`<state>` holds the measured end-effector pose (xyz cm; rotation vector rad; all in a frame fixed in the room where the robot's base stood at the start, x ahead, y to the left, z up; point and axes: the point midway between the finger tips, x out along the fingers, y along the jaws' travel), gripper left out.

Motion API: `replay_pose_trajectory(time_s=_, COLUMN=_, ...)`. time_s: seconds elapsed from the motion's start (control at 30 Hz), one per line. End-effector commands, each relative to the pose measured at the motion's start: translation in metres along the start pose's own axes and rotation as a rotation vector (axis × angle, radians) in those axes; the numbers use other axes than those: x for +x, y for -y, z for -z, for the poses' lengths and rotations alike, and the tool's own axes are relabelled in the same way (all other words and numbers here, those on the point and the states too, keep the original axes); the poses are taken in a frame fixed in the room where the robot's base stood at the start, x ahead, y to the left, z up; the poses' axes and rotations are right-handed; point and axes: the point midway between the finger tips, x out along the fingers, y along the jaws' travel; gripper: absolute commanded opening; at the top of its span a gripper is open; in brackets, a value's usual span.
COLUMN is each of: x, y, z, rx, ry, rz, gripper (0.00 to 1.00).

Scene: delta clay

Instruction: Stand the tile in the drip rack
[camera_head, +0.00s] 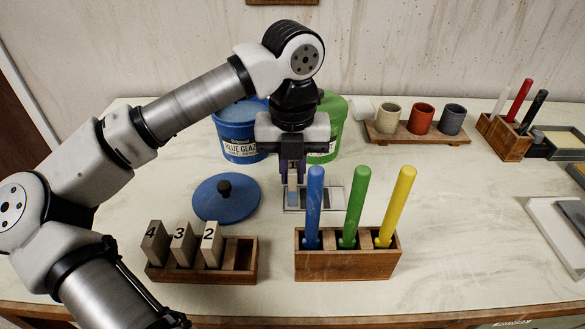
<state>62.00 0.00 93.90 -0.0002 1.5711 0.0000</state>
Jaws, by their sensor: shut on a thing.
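The tile (293,192) is pale at the top with a "1" on it, and its lower part looks bluish. My gripper (292,172) is shut on its upper end and holds it upright, pointing down. The tile's lower end is over or in a low, pale metal tray-like rack (333,198), which may be the drip rack. I cannot tell whether the tile touches it. The blue handle in front partly hides this rack.
A wooden block (250,277) holds tiles 4, 3 and 2, with its right slot empty. Another wooden holder (345,265) has tall blue, green and yellow handles close in front of the tile. Blue (238,146) and green (333,122) buckets stand behind; a blue lid (226,204) lies left.

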Motion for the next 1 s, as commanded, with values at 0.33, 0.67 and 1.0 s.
replay_pose_trajectory(time_s=0.33, x=0.0, y=0.0, z=0.0, rx=0.0, ry=0.0, rz=0.0, gripper=0.4)
replay_pose_trajectory(time_s=0.67, x=-0.002, y=0.0, z=0.0, rx=0.0, ry=0.0, rz=0.0, gripper=0.4)
replay_pose_trajectory(time_s=1.0, x=-0.028, y=0.0, z=0.0, rx=0.0, ry=0.002, rz=-0.001, gripper=0.4)
